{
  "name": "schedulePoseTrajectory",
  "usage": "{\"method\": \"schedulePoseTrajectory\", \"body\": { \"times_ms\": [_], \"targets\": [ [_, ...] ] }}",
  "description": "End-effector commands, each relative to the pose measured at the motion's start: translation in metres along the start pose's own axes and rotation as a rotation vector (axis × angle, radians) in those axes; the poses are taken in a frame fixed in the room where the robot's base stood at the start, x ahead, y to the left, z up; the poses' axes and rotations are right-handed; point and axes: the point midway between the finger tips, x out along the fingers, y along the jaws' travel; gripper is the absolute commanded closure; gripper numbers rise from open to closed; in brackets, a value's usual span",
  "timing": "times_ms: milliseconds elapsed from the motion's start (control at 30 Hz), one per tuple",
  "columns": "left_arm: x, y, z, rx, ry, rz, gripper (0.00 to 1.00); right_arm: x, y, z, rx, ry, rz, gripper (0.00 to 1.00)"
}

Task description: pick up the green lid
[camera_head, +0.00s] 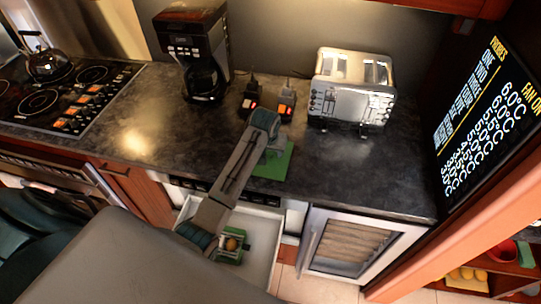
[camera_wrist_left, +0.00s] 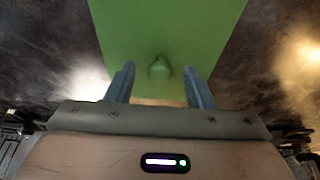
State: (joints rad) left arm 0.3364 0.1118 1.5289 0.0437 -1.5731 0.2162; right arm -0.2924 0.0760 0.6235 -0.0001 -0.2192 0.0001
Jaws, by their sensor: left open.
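The green lid (camera_head: 271,167) lies on the dark countertop, partly hidden by my left arm. In the left wrist view the lid (camera_wrist_left: 170,28) is a flat green panel with a small round green knob (camera_wrist_left: 159,67). My left gripper (camera_head: 273,154) is over the lid in the head view. In the left wrist view it (camera_wrist_left: 159,72) is open, with one finger on each side of the knob and a gap to both. I cannot tell how far the fingertips are above the lid. My right gripper is not in view.
An open white drawer (camera_head: 265,235) below the counter holds a green container (camera_head: 233,258) with an orange item inside. A coffee maker (camera_head: 194,45), a toaster (camera_head: 352,90) and plugged sockets (camera_head: 286,98) stand behind the lid. A stovetop (camera_head: 60,95) is at left. Counter right of the lid is clear.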

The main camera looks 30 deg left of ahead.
Motion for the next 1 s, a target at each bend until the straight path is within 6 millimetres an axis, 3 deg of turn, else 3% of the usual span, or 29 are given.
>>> {"method": "schedulePoseTrajectory", "body": {
  "times_ms": [133,167,400,767,1000],
  "targets": [
    [0.0,0.0,0.0,0.0,0.0,0.0,0.52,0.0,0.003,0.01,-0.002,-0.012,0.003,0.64],
    [0.0,0.0,0.0,0.0,0.0,0.0,0.56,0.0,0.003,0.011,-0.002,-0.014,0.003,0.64],
    [0.0,0.0,0.0,0.0,0.0,0.0,1.0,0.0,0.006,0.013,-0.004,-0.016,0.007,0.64],
    [-0.003,0.0,-0.002,0.0,0.003,0.001,1.0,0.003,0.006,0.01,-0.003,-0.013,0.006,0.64],
    [-0.023,0.0,-0.009,0.0,0.006,0.001,1.0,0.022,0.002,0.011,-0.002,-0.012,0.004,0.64]
  ]
}}
